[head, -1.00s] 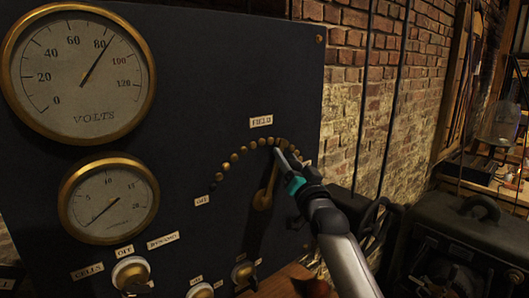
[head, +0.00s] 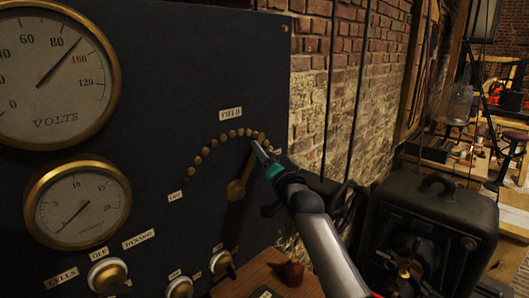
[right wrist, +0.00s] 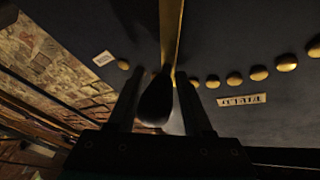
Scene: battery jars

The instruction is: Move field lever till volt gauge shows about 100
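The volt gauge (head: 45,70) is a round, brass-rimmed dial at the upper left of the dark panel in the head view. Its needle points about midway between 80 and 100. The brass field lever (head: 237,188) pivots below an arc of brass studs and leans up and slightly right, toward the right part of the arc. My right gripper (head: 259,152) is at the lever's upper end. In the right wrist view its fingers (right wrist: 161,80) lie on both sides of the dark lever handle (right wrist: 156,102) and appear closed on it. My left gripper is out of view.
A smaller gauge (head: 78,203) sits below the volt gauge. Switch knobs (head: 107,273) line the panel's lower edge, above a wooden ledge (head: 262,272). A dark machine (head: 432,215) stands at the right, and a brick wall (head: 312,75) lies behind the panel.

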